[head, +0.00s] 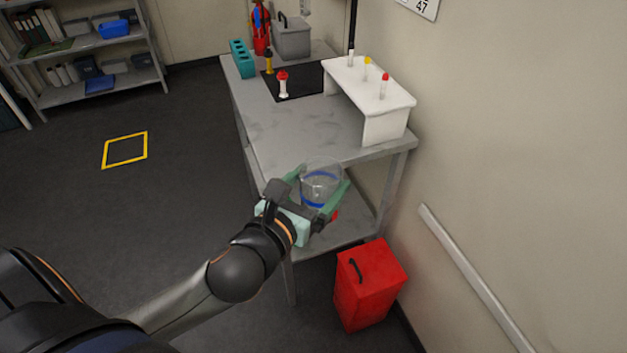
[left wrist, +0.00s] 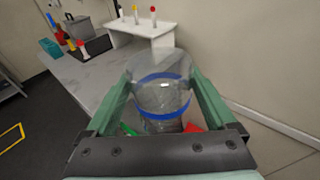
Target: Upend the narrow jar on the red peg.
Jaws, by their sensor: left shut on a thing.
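My left gripper (head: 322,177) is shut on a clear jar (head: 320,190) with a blue band. It holds the jar in front of the table's near edge, in the air. In the left wrist view the jar (left wrist: 160,97) sits between the two green fingers. I cannot tell which end of the jar is its mouth. A small white peg with a red top (head: 385,83) stands on the near part of the white stand (head: 393,103). Another white piece with a red top (head: 283,86) stands on the black mat (head: 312,78). My right gripper is not in view.
A black-and-yellow piece (head: 269,61), a teal rack (head: 241,60) and a grey box (head: 291,40) stand farther back. A red bin (head: 370,288) is on the floor. The near tabletop (head: 318,125) is clear.

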